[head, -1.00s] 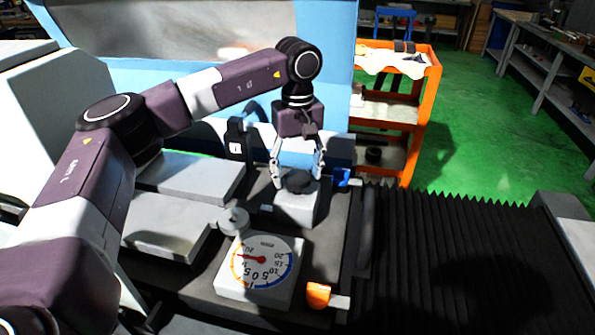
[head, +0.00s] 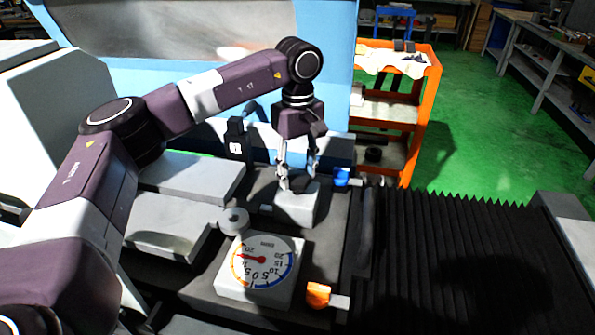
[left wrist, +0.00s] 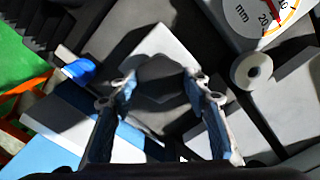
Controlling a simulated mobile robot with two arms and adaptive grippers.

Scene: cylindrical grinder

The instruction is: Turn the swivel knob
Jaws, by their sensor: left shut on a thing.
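The swivel knob (head: 297,185) is a black knob on top of a light grey block (head: 297,208), right of the middle of the machine bed in the head view. My left gripper (head: 297,184) points down from above and is shut on the knob, one finger on each side. In the left wrist view the dark knob (left wrist: 162,75) sits between the two fingertips (left wrist: 160,78), on the pale block. The fingers hide part of the knob in the head view. My right gripper does not show.
A dial gauge (head: 262,262) with a red needle stands in front of the block, beside a small grey round knob (head: 233,220). A blue knob (head: 342,176) and an orange knob (head: 318,294) lie to the right. Black bellows (head: 450,240) extend further right.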

